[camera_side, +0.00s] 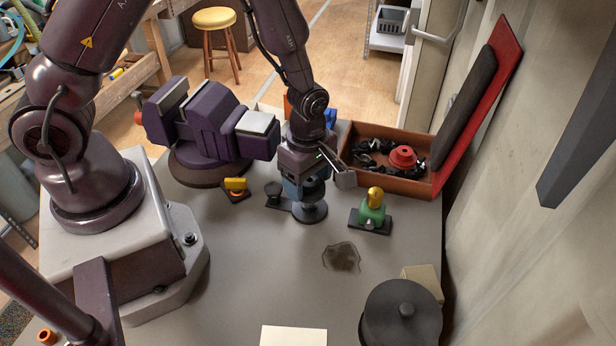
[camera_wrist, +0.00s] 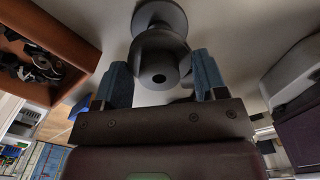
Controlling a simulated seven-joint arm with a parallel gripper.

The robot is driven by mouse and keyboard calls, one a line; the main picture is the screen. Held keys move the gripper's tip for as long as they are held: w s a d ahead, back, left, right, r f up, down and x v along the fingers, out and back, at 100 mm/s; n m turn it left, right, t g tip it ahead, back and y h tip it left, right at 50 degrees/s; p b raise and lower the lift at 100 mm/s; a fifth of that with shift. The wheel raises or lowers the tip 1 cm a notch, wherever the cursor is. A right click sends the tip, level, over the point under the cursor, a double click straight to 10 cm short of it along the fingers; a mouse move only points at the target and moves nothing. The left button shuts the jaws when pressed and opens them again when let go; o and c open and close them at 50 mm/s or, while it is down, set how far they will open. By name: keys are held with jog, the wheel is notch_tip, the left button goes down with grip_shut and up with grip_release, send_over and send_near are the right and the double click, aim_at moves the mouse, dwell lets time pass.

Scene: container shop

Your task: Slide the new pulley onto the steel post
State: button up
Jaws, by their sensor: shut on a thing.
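My gripper (camera_side: 308,192) points down over the grey bench, its blue fingers shut on a dark grey spool-shaped pulley (camera_wrist: 158,58). In the wrist view the pulley sits between the fingers, with a dark bore at its near end and a wide round flange beyond. In the side view its lower flange (camera_side: 310,212) shows under the fingers, close to a dark flat plate (camera_side: 286,205) with a short round knob (camera_side: 273,189). I cannot clearly make out the steel post, nor tell whether the pulley is around it or touches the plate.
A purple vise (camera_side: 205,125) stands behind left. An open brown case (camera_side: 375,182) holds dark parts and a red flanged part (camera_side: 403,157). A green fixture with a yellow top (camera_side: 372,208) stands right of the gripper. A dark round pot (camera_side: 400,318) is front right. The front middle bench is mostly clear.

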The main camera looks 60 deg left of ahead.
jog(key=shift+f, duration=1.25)
jog(key=o, duration=1.1)
jog(key=shift+r, duration=0.1)
notch_tip(320, 180, up, 7)
jog(key=shift+f, duration=0.1)
dwell(0.6)
